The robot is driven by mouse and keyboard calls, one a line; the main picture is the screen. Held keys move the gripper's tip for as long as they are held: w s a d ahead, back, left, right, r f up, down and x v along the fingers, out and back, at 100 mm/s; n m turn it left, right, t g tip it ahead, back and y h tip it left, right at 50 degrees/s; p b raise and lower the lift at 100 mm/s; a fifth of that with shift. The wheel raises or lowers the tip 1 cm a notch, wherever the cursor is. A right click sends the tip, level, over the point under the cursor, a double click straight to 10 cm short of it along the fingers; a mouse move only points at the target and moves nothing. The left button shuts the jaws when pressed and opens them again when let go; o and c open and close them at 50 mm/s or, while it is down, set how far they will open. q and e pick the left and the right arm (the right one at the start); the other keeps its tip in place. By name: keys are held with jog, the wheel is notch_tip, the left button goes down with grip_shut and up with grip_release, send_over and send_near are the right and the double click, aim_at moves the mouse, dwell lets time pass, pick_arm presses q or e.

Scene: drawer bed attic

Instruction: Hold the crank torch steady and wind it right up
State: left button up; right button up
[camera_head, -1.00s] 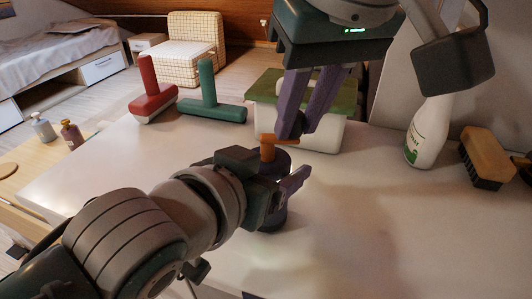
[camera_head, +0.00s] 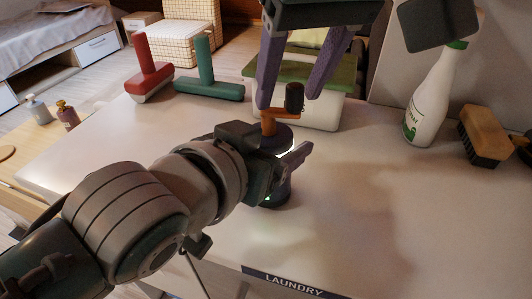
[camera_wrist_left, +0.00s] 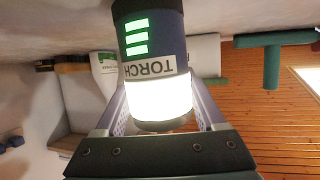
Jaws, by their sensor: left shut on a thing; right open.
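The crank torch (camera_head: 277,192) stands upright on the white worktop, a dark cylinder with an orange crank (camera_head: 270,124) on top. The crank arm points right and ends in an upright black knob (camera_head: 294,97). My left gripper (camera_head: 276,168) is shut around the torch body and hides much of it. In the left wrist view the torch (camera_wrist_left: 155,60) appears upside down, with a TORCH label, three lit green bars and a glowing white band. My right gripper (camera_head: 289,101) is open above the crank, one finger on each side of the knob; I cannot tell whether either touches it.
Behind the torch stands a white box with a green lid (camera_head: 340,75). A red tool (camera_head: 150,82) and a green tool (camera_head: 208,85) lie back left. A spray bottle (camera_head: 430,105) and a brush (camera_head: 483,135) stand right. The front right worktop is clear.

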pick_arm(q)
jog(key=shift+a, duration=0.1)
pick_arm(e)
jog(key=v, duration=0.7)
jog(key=shift+r, duration=0.2)
jog(key=shift+s, duration=0.1)
dwell(0.3)
pick_arm(q)
jog(key=o, duration=1.5)
